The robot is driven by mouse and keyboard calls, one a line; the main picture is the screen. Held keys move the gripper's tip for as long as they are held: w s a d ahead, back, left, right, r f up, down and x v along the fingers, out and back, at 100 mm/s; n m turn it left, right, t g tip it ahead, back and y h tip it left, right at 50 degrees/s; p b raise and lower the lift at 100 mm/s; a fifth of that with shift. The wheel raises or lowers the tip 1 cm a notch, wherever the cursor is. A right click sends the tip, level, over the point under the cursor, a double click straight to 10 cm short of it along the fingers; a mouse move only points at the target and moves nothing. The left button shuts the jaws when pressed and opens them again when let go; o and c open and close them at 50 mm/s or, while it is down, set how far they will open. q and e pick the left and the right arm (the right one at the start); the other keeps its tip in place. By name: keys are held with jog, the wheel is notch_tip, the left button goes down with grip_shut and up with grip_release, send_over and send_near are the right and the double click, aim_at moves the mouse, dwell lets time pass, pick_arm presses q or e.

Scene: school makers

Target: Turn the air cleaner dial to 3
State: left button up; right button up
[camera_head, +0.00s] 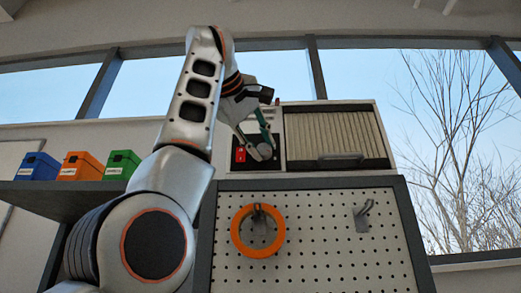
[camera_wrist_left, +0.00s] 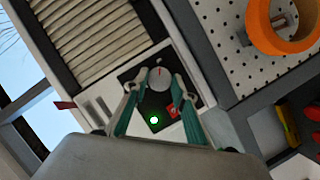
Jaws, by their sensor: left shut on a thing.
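The air cleaner (camera_head: 381,113) is a pale box with a ribbed grille, standing on top of the pegboard unit. Its grey round dial (camera_head: 264,151) sits on a black panel left of the grille. The dial also shows in the wrist view (camera_wrist_left: 159,84), with a small red mark near its top edge. My left gripper (camera_wrist_left: 159,77) has its two green-padded fingers on either side of the dial and is shut on it. In the head view the left gripper (camera_head: 262,149) reaches the panel from above left. Numbers around the dial are too small to read. My right gripper is not in view.
A red switch (camera_wrist_left: 173,112) and a lit green light (camera_wrist_left: 154,120) are on the panel close to the fingers. Below, an orange ring (camera_head: 236,233) hangs on the pegboard (camera_head: 320,240). Blue, orange and green boxes (camera_head: 79,165) stand on a shelf at left.

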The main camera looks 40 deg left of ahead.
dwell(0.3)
pick_arm(q)
jog(key=o, duration=1.1)
jog(key=shift+s, duration=0.15)
jog(key=shift+s+r, duration=0.3)
jog(key=shift+s, duration=0.5)
jog(key=v, duration=1)
jog(key=shift+d, duration=0.15)
jog(key=shift+f, duration=0.15)
